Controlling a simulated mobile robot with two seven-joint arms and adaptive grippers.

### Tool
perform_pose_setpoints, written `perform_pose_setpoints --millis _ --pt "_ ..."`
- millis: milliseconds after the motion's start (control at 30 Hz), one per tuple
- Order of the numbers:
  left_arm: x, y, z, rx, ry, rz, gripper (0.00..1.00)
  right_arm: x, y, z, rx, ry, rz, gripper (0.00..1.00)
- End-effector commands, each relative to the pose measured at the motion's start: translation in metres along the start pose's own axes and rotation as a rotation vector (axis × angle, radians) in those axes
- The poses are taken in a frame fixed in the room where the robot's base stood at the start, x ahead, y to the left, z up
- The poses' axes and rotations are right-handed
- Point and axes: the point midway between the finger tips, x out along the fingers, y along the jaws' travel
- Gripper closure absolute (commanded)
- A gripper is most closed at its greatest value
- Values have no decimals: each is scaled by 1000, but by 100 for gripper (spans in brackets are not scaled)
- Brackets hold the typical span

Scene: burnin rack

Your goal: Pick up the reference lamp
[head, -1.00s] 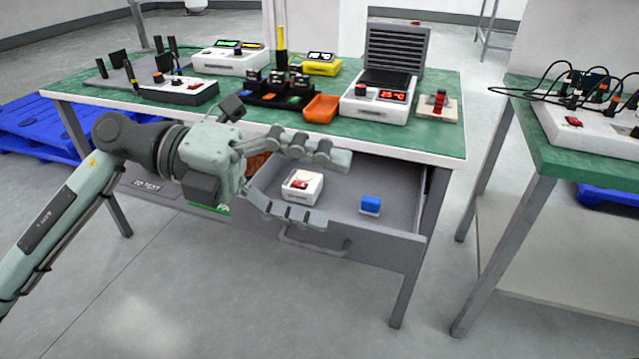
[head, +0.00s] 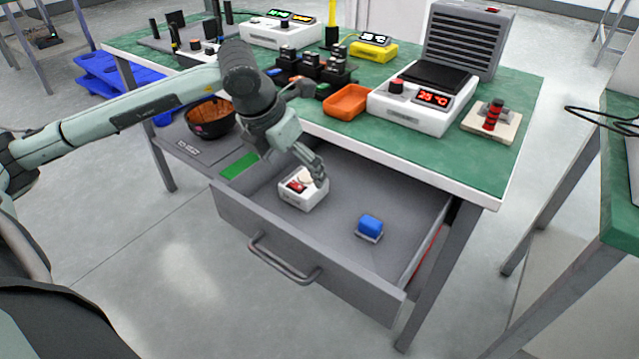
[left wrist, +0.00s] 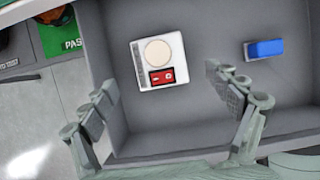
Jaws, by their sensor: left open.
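A white box with a round cream top and a red panel (head: 302,196), which I take to be the reference lamp, sits in the open grey drawer. It also shows in the left wrist view (left wrist: 158,60), upper middle. My left gripper (head: 312,176) points down over the drawer, close to the box in the head view. In the left wrist view the gripper's fingers (left wrist: 160,85) are spread wide, with the box ahead of the gap and nothing between them. Part of the box is hidden behind the fingers in the head view. My right gripper is not in view.
A blue block (head: 370,226) lies in the drawer (head: 330,268), right of the box. A dark bowl with orange inside (head: 210,118) stands left of the drawer. The green bench (head: 470,155) above holds an orange tray (head: 346,102) and a white device with a red display (head: 425,105).

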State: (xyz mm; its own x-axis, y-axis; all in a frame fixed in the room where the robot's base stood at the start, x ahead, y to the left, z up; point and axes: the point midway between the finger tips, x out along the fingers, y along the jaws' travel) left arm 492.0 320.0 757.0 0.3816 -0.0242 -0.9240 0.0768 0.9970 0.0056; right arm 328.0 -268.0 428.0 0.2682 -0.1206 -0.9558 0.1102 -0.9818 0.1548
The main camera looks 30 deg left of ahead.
Motion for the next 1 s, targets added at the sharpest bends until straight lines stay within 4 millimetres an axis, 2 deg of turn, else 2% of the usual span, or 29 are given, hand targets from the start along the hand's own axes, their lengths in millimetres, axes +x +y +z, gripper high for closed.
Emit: perform_pose_setpoints --millis 400,533,733,1000 --pt "56 -1 3 -2 2 -6 11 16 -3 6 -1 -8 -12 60" --pt "64 -1 3 -1 1 -5 11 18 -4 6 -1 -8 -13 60" --pt "65 -1 3 0 0 -5 11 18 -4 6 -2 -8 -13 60" --pt "64 -1 3 0 0 -5 45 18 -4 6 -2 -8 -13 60"
